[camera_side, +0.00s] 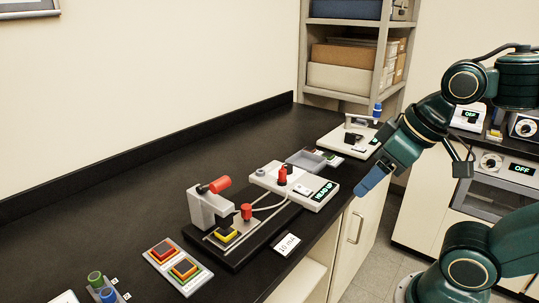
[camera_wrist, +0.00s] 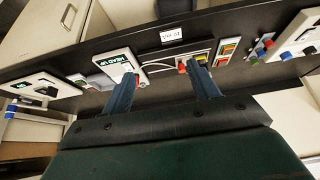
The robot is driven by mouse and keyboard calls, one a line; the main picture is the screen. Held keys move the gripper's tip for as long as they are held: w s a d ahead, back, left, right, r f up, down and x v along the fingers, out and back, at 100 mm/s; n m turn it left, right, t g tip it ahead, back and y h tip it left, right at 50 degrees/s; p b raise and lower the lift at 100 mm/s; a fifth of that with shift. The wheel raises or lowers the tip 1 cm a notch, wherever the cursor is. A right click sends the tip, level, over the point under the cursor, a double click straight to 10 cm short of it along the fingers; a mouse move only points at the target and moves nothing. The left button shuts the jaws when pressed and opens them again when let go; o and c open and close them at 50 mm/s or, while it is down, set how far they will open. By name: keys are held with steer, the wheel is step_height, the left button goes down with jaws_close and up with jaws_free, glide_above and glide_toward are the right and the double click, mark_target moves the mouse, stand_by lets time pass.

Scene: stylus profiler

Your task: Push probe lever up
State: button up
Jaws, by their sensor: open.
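A grey probe stand (camera_side: 201,209) on a dark base has a lever with a red grip (camera_side: 214,185) sticking out to the upper right from its top. My gripper (camera_side: 372,180) is open and empty, in front of the bench edge, right of the box. In the wrist view its fingers (camera_wrist: 165,82) are apart; the right one partly hides the stand.
A grey tray (camera_side: 305,160) and another white instrument (camera_side: 345,142) stand further back. The bench behind the stand is clear.

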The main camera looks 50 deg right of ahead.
step_height(320, 180, up, 6)
steer(key=f+g, duration=0.1)
steer(key=g, duration=0.5)
glide_above(220, 180)
steer(key=shift+w+r, duration=0.1)
steer(key=shift+r, duration=0.15)
steer(key=shift+f, duration=0.1)
step_height(220, 180, down, 14)
steer(key=shift+r, duration=0.25)
stand_by(0.3)
